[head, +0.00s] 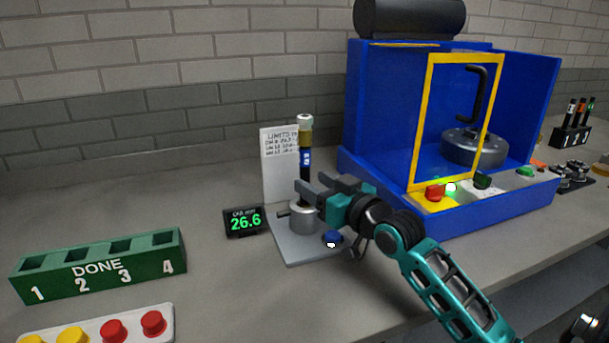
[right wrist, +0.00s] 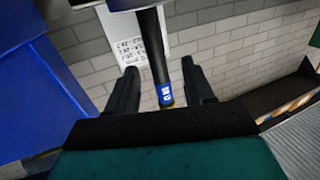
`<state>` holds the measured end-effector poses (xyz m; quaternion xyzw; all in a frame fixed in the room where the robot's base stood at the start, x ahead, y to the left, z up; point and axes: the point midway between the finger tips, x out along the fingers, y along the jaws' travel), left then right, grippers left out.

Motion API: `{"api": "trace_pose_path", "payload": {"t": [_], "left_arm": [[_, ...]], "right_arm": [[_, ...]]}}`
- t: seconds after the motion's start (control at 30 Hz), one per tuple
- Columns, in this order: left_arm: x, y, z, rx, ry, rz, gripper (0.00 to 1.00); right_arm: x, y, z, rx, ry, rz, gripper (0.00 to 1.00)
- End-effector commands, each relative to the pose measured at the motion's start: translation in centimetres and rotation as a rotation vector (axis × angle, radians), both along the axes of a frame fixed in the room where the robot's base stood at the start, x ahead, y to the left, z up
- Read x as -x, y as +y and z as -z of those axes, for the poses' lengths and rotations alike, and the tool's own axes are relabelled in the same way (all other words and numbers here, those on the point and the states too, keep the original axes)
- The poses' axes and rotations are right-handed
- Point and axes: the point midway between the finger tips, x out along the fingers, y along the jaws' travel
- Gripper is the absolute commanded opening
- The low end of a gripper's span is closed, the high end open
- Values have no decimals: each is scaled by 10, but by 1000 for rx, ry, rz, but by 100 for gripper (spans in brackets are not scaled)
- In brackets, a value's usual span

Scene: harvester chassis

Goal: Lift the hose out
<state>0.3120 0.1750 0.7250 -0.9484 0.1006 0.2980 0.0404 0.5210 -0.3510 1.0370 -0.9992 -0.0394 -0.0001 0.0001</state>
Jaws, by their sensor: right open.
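The hose (head: 306,158) is a black tube with a blue label and a pale cap. It stands upright in a round grey metal holder (head: 304,218) on a grey stand. My right gripper (head: 312,184) is open at the hose's lower part, just above the holder. In the right wrist view the hose (right wrist: 154,48) runs between the two spread fingers of that gripper (right wrist: 159,66), with a gap on each side. The holder's inside is hidden. My left gripper is not in view.
A small display (head: 244,221) reading 26.6 and a limits card (head: 277,165) flank the stand. A green numbered DONE rack (head: 100,268) with empty-looking slots stands at left, near a button panel (head: 130,335). A blue machine (head: 385,120) with a yellow-framed door is close on the right.

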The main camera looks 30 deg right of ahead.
Motion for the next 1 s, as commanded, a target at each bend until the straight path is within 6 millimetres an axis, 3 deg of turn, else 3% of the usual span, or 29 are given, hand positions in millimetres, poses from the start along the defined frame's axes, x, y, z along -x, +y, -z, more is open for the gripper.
{"api": "trace_pose_path", "payload": {"t": [0.27, 0.6, 0.9, 1.0], "left_arm": [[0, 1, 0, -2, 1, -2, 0], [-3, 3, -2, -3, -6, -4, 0], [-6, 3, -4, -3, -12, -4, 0], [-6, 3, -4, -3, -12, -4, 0]], "right_arm": [[-17, 1, -1, -1, 0, 0, 52], [-58, 2, -2, -1, -1, 0, 52], [-63, 2, -2, 0, 0, 0, 52], [-63, 2, -2, 0, 0, 0, 45]]}}
